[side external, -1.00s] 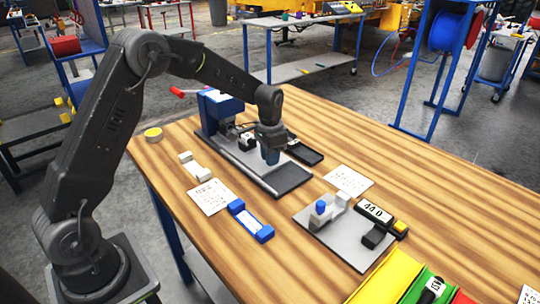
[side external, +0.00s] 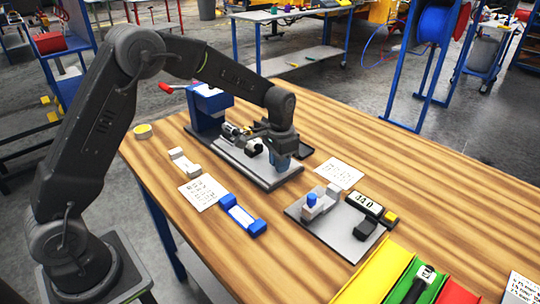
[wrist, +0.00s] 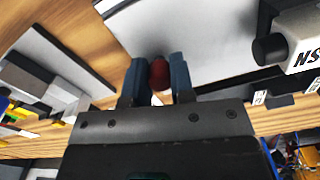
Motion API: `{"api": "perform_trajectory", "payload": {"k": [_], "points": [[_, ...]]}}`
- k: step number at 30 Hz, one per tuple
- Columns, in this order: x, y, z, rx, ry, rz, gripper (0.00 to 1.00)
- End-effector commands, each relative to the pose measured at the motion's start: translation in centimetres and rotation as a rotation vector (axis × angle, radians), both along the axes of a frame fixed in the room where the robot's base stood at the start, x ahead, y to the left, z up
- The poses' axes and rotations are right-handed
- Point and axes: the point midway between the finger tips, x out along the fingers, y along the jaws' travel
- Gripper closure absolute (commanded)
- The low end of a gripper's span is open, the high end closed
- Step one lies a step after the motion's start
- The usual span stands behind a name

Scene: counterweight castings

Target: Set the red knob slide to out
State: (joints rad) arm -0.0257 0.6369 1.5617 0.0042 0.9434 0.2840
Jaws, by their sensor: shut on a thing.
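In the wrist view a dark red knob (wrist: 158,75) sits between the two blue-grey fingers of my gripper (wrist: 156,83), which is shut on it. In the side view my gripper (side external: 283,158) is low over the front right part of a grey base plate (side external: 262,175). The knob is hidden there by the fingers. A blue upright housing (side external: 208,105) with a red-ended lever (side external: 172,87) stands at the plate's back left end. A white and black part (side external: 254,147) lies just left of my gripper. Slide markings are not readable.
A blue-ended holder (side external: 242,215) and a printed card (side external: 203,192) lie in front. Right are another card (side external: 340,173), a grey plate with a blue knob (side external: 311,200), and a display (side external: 367,203). Coloured bins (side external: 375,275) line the near edge. The table's back right is clear.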

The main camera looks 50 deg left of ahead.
Motion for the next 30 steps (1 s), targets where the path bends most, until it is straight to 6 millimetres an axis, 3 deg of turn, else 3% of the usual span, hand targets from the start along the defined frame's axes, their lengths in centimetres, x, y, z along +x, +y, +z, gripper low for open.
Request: {"api": "perform_trajectory", "payload": {"k": [8,9,16,25,30], "points": [[0.0,-0.7,0.1,-0.008,-0.002,-0.002,1.00],[0.0,-0.7,0.1,-0.009,-0.002,-0.002,0.74],[0.0,-0.6,0.1,-0.007,-0.001,-0.001,0.52],[0.0,-0.4,0.4,-0.005,-0.002,-0.001,0.52],[0.1,-0.4,2.6,-0.004,-0.006,-0.001,0.52]]}}
